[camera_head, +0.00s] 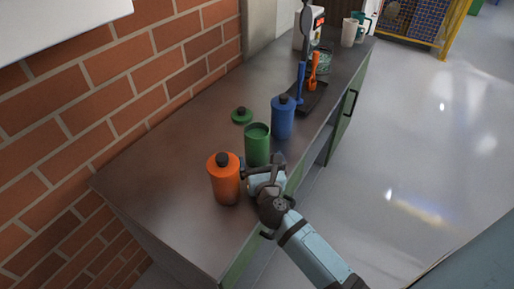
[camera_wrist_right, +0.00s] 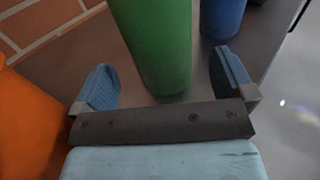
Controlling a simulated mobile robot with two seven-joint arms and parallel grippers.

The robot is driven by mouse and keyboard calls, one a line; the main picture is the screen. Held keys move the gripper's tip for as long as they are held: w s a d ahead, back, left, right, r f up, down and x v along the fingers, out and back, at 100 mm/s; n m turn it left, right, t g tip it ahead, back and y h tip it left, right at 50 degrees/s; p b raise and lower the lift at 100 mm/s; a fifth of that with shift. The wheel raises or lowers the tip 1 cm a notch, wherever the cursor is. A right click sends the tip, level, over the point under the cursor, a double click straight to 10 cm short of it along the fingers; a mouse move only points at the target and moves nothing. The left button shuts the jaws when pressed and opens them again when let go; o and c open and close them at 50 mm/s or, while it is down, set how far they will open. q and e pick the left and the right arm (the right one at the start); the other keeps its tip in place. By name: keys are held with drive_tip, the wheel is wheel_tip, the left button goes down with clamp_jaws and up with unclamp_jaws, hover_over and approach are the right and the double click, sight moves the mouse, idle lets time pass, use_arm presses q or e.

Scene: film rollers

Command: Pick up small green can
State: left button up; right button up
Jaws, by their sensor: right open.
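The small green can (camera_head: 257,146) stands upright and open-topped on the counter, between an orange bottle and a blue bottle. Its green lid (camera_head: 241,115) lies on the counter behind it, toward the wall. My right gripper (camera_head: 262,165) is right at the near side of the green can. In the right wrist view the can (camera_wrist_right: 158,45) rises just ahead of and between the two open blue-padded fingers (camera_wrist_right: 163,88), with a gap on each side. Nothing is held. My left gripper is not in view.
The orange bottle (camera_head: 224,180) stands close left of my right gripper, and the blue bottle (camera_head: 283,118) just behind the can. A black tray (camera_head: 310,99) with blue and orange tools lies farther back. The brick wall (camera_head: 75,110) borders the counter (camera_head: 165,170), whose left part is clear.

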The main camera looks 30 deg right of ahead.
drive_tip(key=x, duration=0.5)
drive_tip(key=shift+w+d, duration=0.15)
drive_tip(key=shift+w, duration=0.15)
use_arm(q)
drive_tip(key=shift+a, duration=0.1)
use_arm(e)
drive_tip(key=c, duration=1.2)
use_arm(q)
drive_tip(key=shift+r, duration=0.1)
use_arm(e)
drive_tip(key=shift+r, duration=0.15)
drive_tip(key=shift+r, duration=0.25)
use_arm(q)
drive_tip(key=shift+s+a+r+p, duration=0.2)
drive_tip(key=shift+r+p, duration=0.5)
drive_tip(key=shift+p, duration=0.85)
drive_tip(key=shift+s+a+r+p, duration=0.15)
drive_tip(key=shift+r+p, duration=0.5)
drive_tip(key=shift+p, duration=0.9)
use_arm(e)
drive_tip(key=shift+r, duration=9.65)
